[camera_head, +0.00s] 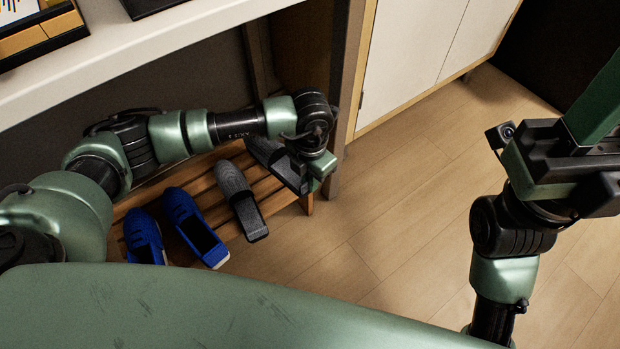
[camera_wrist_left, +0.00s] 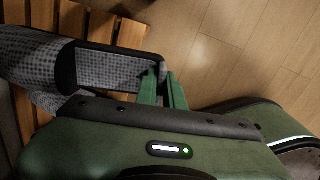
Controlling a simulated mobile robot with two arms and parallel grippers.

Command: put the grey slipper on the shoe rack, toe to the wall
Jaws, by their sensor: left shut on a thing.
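My left gripper (camera_wrist_left: 163,88) is shut on the heel end of a grey slipper (camera_wrist_left: 105,69). In the head view this slipper (camera_head: 266,152) is over the right end of the slatted wooden shoe rack (camera_head: 284,199), toe pointing to the wall, partly hidden by my left arm and gripper (camera_head: 305,176). I cannot tell whether its sole rests on the slats. A second grey slipper (camera_head: 236,184) stands on the rack to its left, toe to the wall. My right gripper (camera_head: 590,140) is at the right edge; its fingertips do not show clearly.
A pair of blue shoes (camera_head: 184,213) stands on the rack's left part, toes to the wall. A white shelf (camera_head: 150,45) hangs above my left arm. A wooden upright (camera_head: 350,90) is close right of the rack. The wooden floor (camera_head: 400,210) to the right is clear.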

